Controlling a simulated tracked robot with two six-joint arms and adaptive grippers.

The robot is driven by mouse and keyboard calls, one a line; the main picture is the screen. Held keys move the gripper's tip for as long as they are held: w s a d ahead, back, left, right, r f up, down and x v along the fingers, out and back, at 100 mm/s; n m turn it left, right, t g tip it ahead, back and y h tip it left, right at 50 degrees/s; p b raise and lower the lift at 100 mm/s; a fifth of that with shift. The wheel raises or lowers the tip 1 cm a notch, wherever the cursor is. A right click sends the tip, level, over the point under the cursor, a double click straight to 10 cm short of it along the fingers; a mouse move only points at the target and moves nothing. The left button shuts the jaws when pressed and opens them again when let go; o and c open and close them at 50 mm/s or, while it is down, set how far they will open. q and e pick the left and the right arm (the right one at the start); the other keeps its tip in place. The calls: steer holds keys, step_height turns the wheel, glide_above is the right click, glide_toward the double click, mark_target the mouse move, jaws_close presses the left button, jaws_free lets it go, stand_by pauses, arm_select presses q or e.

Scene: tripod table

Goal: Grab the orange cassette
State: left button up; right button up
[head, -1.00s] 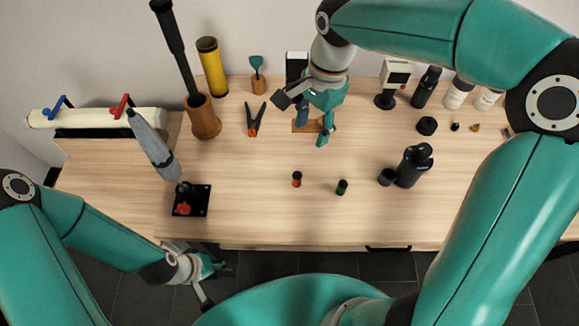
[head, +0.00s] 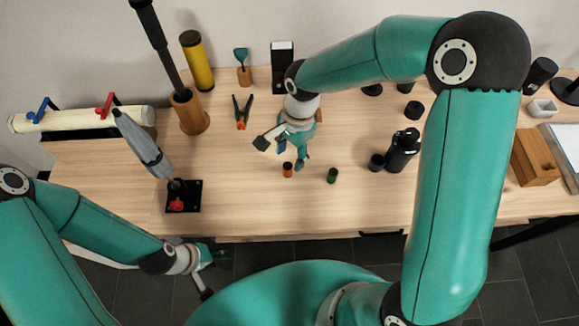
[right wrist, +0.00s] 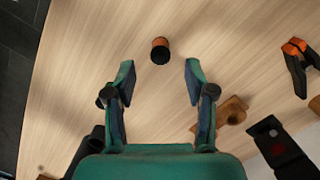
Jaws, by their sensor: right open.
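The orange cassette (head: 287,169) is a small orange and black cylinder on the light wooden table (head: 250,205). In the right wrist view it (right wrist: 160,50) stands just beyond and between the fingertips. My right gripper (head: 293,163) is open and empty, with its fingers close to the cassette in the head view. In the right wrist view the two teal fingers (right wrist: 159,75) are spread apart, and nothing is between them. My left gripper (head: 214,269) is low at the left, in front of the table's front edge, away from the cassette; its jaws are too small to judge.
A small green and black cylinder (head: 332,175) stands right of the orange one. A black bottle (head: 402,150) and dark cup (head: 376,162) are further right. An orange-tipped clamp (head: 241,113) lies behind. A black joystick base (head: 183,197) is at left. Bare table lies in front.

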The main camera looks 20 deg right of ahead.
mark_target(288, 164)
steer(key=shift+s+a+f, duration=0.1)
steer(key=shift+a+f, duration=0.1)
steer(key=shift+f, duration=0.75)
steer(key=shift+s+a+f, duration=0.1)
steer(key=shift+a+f, duration=0.05)
steer(key=shift+f, duration=0.75)
steer(key=c, duration=0.9)
steer(key=shift+r, duration=0.1)
steer(key=shift+c, duration=0.2)
